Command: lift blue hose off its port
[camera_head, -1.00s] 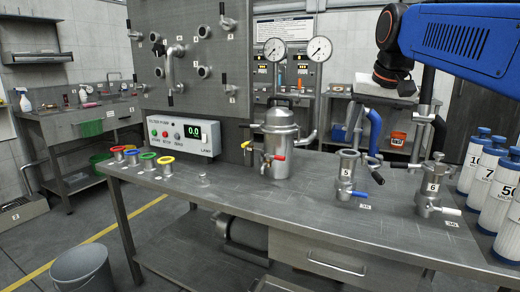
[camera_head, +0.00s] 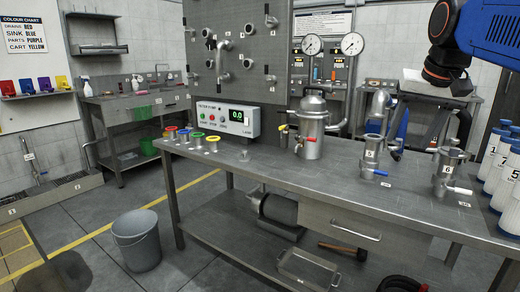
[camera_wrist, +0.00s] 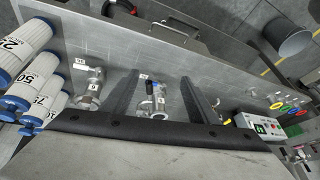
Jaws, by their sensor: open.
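A blue, hose-like shape (camera_head: 401,122) shows behind the bench in the head view, beside the steel vessel marked 5 (camera_head: 371,155). It is partly hidden, and I cannot tell which port it sits on. A grey bent pipe (camera_head: 383,103) rises just in front of it. In the wrist view, my gripper (camera_wrist: 160,77) is open and empty, its two dark fingers wide apart. The vessel with a blue handle (camera_wrist: 149,88) shows between them, farther down at bench level.
The vessel marked 6 (camera_head: 447,172) stands right of vessel 5. White blue-capped cartridges (camera_head: 505,175) crowd the right end. A lidded steel vessel (camera_head: 313,128) and control box (camera_head: 228,118) stand left. The bench's front left top (camera_head: 270,165) is mostly clear. A bucket (camera_head: 137,243) stands on the floor.

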